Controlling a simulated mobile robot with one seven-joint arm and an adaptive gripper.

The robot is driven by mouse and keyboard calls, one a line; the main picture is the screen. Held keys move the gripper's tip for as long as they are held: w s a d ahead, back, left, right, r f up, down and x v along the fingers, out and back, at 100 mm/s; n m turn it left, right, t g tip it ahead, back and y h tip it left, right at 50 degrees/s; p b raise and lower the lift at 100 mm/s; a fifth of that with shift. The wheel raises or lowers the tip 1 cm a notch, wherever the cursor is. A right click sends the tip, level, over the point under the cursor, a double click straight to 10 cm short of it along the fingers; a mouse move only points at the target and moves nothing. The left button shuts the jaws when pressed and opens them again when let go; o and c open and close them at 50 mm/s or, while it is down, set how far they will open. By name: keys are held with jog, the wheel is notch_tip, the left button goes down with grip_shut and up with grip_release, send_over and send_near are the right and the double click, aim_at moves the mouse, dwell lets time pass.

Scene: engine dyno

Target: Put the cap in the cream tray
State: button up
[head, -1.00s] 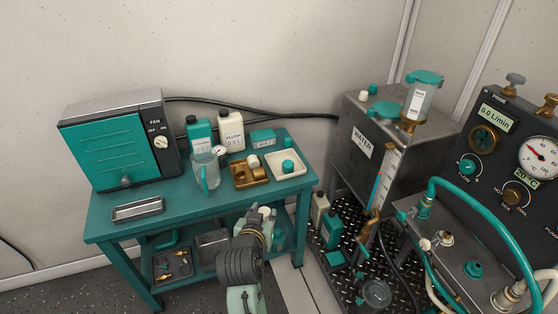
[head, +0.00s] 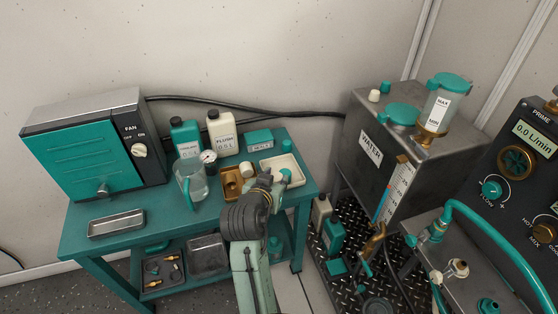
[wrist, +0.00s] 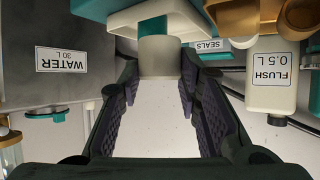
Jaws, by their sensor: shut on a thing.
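My gripper (wrist: 160,85) is shut on a short cream cylindrical cap (wrist: 160,60), held between its fingertips in the wrist view, which is upside down. In the head view my gripper (head: 277,183) is at the near part of the cream tray (head: 295,163), and the held cap is mostly hidden. The tray also shows in the wrist view (wrist: 122,17). A teal round piece (head: 286,173) shows at the tray, just beyond my fingertips. In the wrist view a teal cylinder lines up with the held cap; whether they touch, I cannot tell.
A brass tray (head: 231,190) with a cream piece (head: 246,169) stands left of the cream tray. Behind are a flush bottle (head: 221,133), a teal bottle (head: 185,138) and a teal seals box (head: 259,139). A clear jug (head: 190,182) stands further left. The water tank (head: 390,140) is right.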

jog(key=w, duration=0.3)
jog(key=w+p, duration=0.1)
jog(key=w, duration=0.3)
jog(key=w+d+p, duration=0.1)
jog(key=w, duration=0.2)
jog(key=shift+w+f, duration=0.35)
jog(key=shift+w, duration=0.05)
jog(key=shift+w+f+p, duration=0.1)
jog(key=shift+f+p, duration=0.3)
jog(key=shift+f, duration=1.4)
jog(key=shift+f, duration=0.1)
jog(key=o, duration=0.9)
jog(key=shift+f, duration=0.1)
jog(key=shift+o, duration=0.2)
jog(key=shift+r, duration=0.25)
jog(key=b+v, duration=0.1)
jog(key=v, duration=1.1)
jog(key=shift+b, duration=0.3)
